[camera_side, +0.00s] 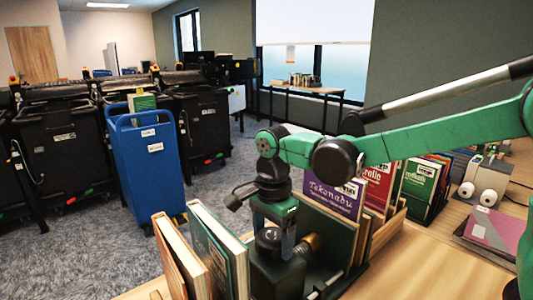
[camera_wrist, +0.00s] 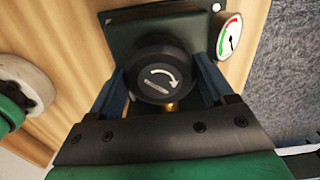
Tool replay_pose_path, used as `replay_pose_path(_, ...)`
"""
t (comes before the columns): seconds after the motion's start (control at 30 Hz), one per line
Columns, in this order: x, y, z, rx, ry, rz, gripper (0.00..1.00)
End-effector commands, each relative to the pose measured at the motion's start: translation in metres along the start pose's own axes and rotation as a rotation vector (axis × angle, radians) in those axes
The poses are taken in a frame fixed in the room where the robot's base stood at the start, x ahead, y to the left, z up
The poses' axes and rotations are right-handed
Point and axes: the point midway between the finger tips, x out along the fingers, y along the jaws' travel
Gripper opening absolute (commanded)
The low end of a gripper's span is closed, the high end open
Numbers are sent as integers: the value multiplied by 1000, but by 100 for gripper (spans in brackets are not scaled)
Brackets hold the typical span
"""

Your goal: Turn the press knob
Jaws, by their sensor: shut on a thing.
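The press knob (camera_wrist: 158,76) is black and round, with a white curved arrow on its face. It sits on the dark green press body (camera_wrist: 120,24), and a brass-coloured part shows just below it in the wrist view. My gripper (camera_wrist: 161,70) is shut on the knob, with one blue finger on each side. In the side view my gripper (camera_side: 275,217) points down at the press (camera_side: 275,275) from above. The knob (camera_side: 268,238) is partly hidden there by the fingers.
A round dial gauge (camera_wrist: 229,36) sits right of the knob. In the side view, upright books (camera_side: 215,250) stand close left of the press, and a rack of books (camera_side: 335,197) stands right. A blue cart (camera_side: 148,170) stands on the carpet. The wooden table's (camera_side: 430,265) front right is clear.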

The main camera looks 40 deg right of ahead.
Motion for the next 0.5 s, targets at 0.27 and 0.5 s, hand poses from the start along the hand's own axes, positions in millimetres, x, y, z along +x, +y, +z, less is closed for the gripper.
replay_pose_path(0.27, 0, 0, 0, -209, 0, 0, 22)
replay_pose_path(0.5, 0, 0, 0, -438, 0, 0, 22)
